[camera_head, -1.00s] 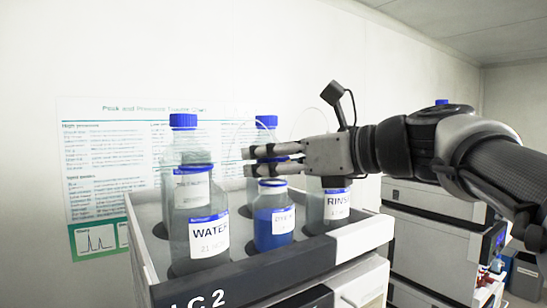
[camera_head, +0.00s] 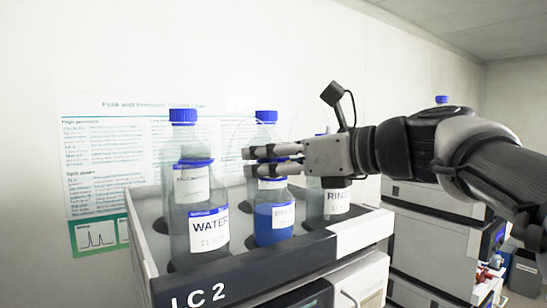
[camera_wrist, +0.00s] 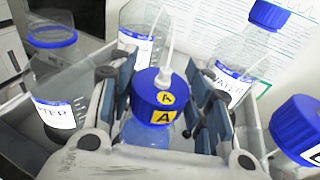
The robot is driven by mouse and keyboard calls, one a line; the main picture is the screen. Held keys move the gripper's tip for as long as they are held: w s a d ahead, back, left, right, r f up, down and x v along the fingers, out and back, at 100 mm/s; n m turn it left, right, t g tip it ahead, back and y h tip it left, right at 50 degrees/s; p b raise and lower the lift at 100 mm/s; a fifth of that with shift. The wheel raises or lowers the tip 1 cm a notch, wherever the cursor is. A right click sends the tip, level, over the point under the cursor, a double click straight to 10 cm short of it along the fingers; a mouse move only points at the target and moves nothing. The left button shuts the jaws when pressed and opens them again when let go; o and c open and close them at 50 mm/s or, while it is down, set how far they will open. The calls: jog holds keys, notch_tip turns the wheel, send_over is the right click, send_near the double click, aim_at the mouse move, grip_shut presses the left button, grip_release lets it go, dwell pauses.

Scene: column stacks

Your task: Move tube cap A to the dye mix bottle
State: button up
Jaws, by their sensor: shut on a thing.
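My gripper (camera_head: 250,162) is level over the dye mix bottle (camera_head: 274,216), which holds blue liquid and has a white label. In the wrist view my gripper (camera_wrist: 165,85) is shut on tube cap A (camera_wrist: 153,94), a blue cap with yellow "A" labels and a pale tube rising from its top. Part of a clear bottle shows just below the cap there. In the head view the fingers hide most of the cap, and a blue band shows at the bottle's neck. I cannot tell whether the cap touches the neck.
The water bottle (camera_head: 209,232) stands close on the left and the rinse bottle (camera_head: 336,203) on the right. Blue-capped bottles stand behind, with thin tubes rising among them. All are in a grey tray (camera_head: 134,222) atop the LC 2 stack. Another stack is at right.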

dwell(0.3)
jog(key=o, duration=1)
jog(key=shift+o, duration=0.2)
jog(key=v, duration=1.2)
jog(key=shift+a, duration=0.1)
